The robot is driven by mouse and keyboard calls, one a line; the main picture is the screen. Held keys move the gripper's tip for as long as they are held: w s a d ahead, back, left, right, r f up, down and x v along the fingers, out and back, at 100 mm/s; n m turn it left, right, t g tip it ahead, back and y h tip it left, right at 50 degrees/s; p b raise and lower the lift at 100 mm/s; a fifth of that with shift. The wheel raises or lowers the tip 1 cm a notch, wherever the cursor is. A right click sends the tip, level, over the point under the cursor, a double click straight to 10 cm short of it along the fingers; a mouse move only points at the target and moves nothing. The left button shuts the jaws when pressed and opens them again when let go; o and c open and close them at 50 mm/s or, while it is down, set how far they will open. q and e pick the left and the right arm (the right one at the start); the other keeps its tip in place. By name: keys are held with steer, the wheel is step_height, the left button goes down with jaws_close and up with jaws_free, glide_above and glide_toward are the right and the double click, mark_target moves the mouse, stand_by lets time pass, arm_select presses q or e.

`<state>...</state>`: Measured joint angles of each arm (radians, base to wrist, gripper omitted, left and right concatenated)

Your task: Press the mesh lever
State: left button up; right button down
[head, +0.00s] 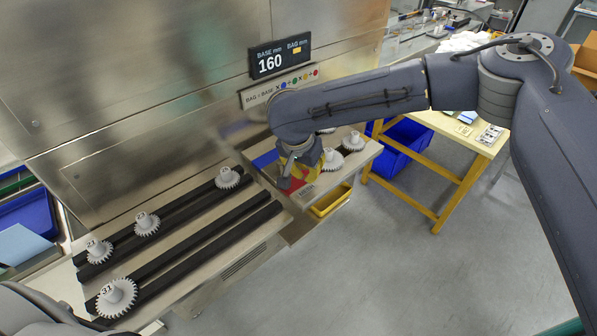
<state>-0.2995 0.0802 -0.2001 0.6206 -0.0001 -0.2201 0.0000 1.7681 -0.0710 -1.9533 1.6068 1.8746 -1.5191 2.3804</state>
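My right arm reaches in from the right. Its gripper (286,182) points down at the right end of the dark rails, over a small red patch (298,186) and beside a yellow part (309,166). The fingertips are small and partly covered by the wrist, so I cannot tell whether they are open or shut, or whether they touch anything. I cannot make out a mesh lever; the wrist and gripper cover part of this spot. Only a grey piece of my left arm shows at the lower left; its gripper is out of view.
White gears sit along the dark rails (200,240), including ones marked 21 (98,251) and 31 (116,297). More gears (354,142) stand on the right plate. A display (280,60) reads 160. A yellow bin (330,201) is below; open floor lies right.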

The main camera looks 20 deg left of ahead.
step_height(320, 180, up, 10)
steer(key=s+a, duration=0.1)
steer(key=a, duration=0.1)
steer(key=shift+a, duration=0.1)
steer(key=shift+a, duration=0.1)
stand_by(0.5)
